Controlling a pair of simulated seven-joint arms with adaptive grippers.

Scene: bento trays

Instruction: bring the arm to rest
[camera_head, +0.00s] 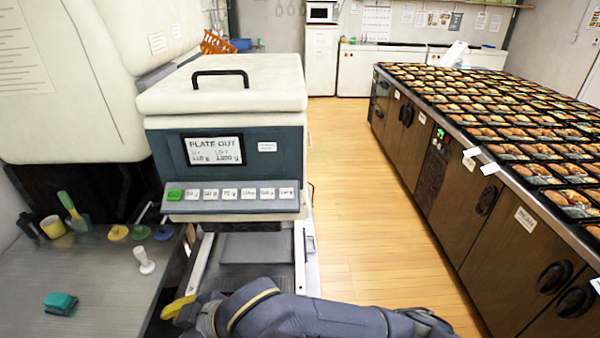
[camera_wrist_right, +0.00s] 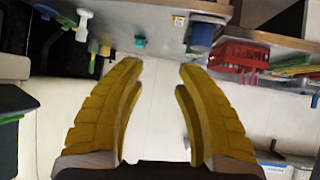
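My right arm (camera_head: 310,315) stretches across the bottom of the head view, entering from the right. A yellow finger of my right gripper (camera_head: 178,307) shows at its left end, in front of the machine's lower frame. In the right wrist view the two ribbed yellow fingers of my right gripper (camera_wrist_right: 158,75) are spread wide, with nothing between them but a pale surface behind. My left arm and gripper are not in view.
A plate machine (camera_head: 225,150) with a labelled display stands directly ahead. A grey bench (camera_head: 90,285) at left holds a teal block (camera_head: 60,303) and several small tools. A counter (camera_head: 440,170) of bento trays lines the right. The wooden floor (camera_head: 360,200) between is clear.

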